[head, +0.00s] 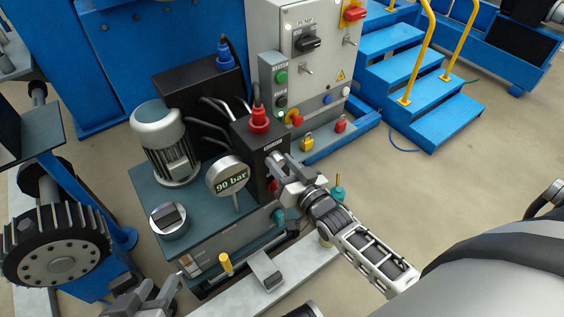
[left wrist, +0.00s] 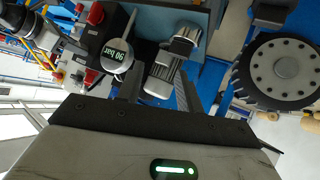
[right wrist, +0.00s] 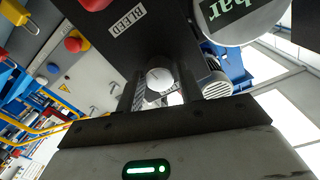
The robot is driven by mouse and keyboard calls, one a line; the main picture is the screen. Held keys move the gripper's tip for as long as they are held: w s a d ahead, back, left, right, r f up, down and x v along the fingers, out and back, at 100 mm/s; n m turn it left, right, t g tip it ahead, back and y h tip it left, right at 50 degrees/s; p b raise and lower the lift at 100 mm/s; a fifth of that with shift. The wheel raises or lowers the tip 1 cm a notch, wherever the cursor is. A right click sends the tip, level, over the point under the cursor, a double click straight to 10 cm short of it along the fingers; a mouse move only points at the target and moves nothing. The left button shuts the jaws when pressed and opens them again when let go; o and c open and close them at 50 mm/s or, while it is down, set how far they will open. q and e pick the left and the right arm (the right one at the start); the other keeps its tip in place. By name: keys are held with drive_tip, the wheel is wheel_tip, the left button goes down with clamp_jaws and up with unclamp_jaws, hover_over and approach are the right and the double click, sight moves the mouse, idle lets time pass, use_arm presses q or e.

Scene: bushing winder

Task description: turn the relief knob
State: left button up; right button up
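A small silver-grey knob (right wrist: 160,82) shows between the two fingers of my right gripper (right wrist: 160,92) in the right wrist view. The fingers stand either side of the knob, with a narrow gap seeming to show; contact is hard to tell. My left gripper (head: 154,297) is open and empty at the bottom, in front of the power unit.
A gauge reading 90 bar (head: 229,176) stands left of the block. A red knob (head: 259,121) is on top of the block, and a motor (head: 163,143) stands behind left. A grey control cabinet (head: 287,22) and blue steps (head: 418,92) are behind. A toothed wheel (head: 57,245) is far left.

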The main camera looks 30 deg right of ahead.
use_arm(q)
drive_tip(key=shift+w+r, duration=0.25)
drive_tip(key=shift+r, duration=0.05)
use_arm(e)
drive_tip(key=shift+o, duration=0.9)
drive_tip(key=shift+s, duration=0.3)
use_arm(q)
drive_tip(key=p, duration=0.1)
drive_tip(key=s+a+r+p, duration=0.1)
drive_tip(key=p, duration=0.1)
drive_tip(key=shift+r, duration=0.25)
use_arm(e)
drive_tip(key=s+d, duration=0.1)
drive_tip(key=s, duration=1.4)
drive_tip(key=shift+s+d, duration=0.15)
drive_tip(key=shift+d, duration=0.25)
use_arm(q)
drive_tip(key=shift+f, duration=0.15)
drive_tip(key=shift+y, duration=0.3)
use_arm(e)
drive_tip(key=shift+r, duration=0.1)
